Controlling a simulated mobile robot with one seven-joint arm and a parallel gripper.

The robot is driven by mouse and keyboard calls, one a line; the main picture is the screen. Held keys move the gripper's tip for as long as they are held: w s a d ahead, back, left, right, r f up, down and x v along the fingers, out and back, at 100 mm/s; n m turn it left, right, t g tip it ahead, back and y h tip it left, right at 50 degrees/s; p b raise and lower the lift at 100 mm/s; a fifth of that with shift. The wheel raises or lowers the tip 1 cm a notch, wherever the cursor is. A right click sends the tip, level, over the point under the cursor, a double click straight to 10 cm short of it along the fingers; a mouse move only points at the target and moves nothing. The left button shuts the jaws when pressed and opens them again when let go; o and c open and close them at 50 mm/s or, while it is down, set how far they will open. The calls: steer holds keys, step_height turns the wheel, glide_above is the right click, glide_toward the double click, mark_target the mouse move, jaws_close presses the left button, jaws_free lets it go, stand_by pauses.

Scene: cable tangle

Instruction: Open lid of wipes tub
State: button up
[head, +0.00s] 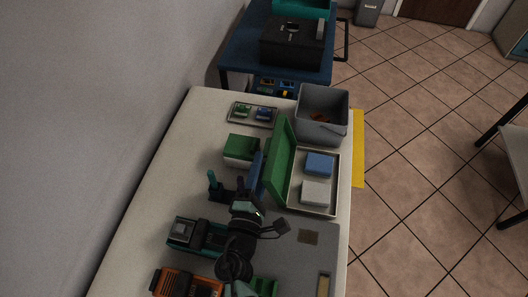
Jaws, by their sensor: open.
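The wipes tub appears to be the small white box with a green lid (240,151) on the table in the head view. Its lid looks flat and shut. My dark gripper (247,193) is at the end of my black arm, just below the tub in the picture. It is open and seems apart from the tub, with nothing seen held. The fingers are small and dark against nearby things, so their exact outline is hard to tell. My arm hides part of the table below it.
Right of the tub, an open case's green lid (281,160) stands upright, close by. The case holds a blue block (319,163) and a grey block (316,193). A grey bin (322,112) and small tray (233,119) stand behind. Table (165,165) is clear at left.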

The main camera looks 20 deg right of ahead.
mark_target(279, 160)
steer(key=shift+x, duration=1.75)
jaws_close()
